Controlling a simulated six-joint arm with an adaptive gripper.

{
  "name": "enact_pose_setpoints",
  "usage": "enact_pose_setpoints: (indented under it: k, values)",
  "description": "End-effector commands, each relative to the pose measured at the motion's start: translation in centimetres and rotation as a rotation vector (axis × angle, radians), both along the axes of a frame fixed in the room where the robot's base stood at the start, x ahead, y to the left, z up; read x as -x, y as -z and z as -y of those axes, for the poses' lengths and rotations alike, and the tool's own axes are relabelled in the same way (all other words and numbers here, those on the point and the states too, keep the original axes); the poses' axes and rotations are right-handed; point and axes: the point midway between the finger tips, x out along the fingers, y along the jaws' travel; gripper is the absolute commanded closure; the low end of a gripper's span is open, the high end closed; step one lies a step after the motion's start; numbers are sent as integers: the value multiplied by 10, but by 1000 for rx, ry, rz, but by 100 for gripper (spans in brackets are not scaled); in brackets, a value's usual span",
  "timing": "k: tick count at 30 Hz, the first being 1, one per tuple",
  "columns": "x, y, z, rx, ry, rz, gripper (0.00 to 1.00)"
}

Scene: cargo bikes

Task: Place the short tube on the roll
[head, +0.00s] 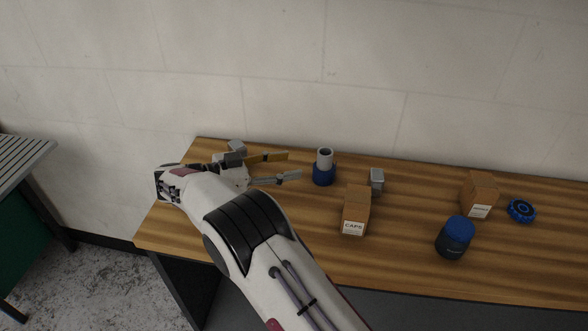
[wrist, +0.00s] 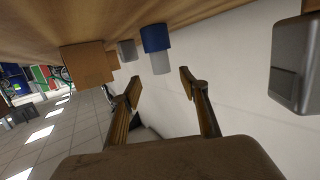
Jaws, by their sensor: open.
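The short tube (head: 325,158) is pale grey and hollow and stands upright at the back of the table. Its lower end is at the top of a blue cylinder that I take for the roll (head: 324,176); I cannot tell whether it sits on it or inside it. My gripper (head: 294,165) is open and empty, just left of the tube, with its fingers pointing toward it. The wrist view is upside down and shows the tube (wrist: 161,64) and the roll (wrist: 155,38) beyond the fingertips (wrist: 160,83), apart from them.
A grey block (head: 237,147) stands behind my gripper. Right of the roll are a small grey box (head: 377,176), a "CAPS" carton (head: 355,211), a dark jar with a blue lid (head: 456,238), another carton (head: 479,192) and a blue ring-like part (head: 521,210). A wall is close behind.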

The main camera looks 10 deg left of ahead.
Motion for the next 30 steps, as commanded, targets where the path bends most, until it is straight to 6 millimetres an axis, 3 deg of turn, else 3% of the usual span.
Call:
enact_pose_setpoints:
  k: [8,14,20,30]
  values:
    - [-1,-1,0,-1,-1,1,56]
    - [-14,-14,4,-21,-29,29,56]
    - [-47,-53,13,-71,-115,100,56]
    - [-107,-145,32,-171,-342,239,56]
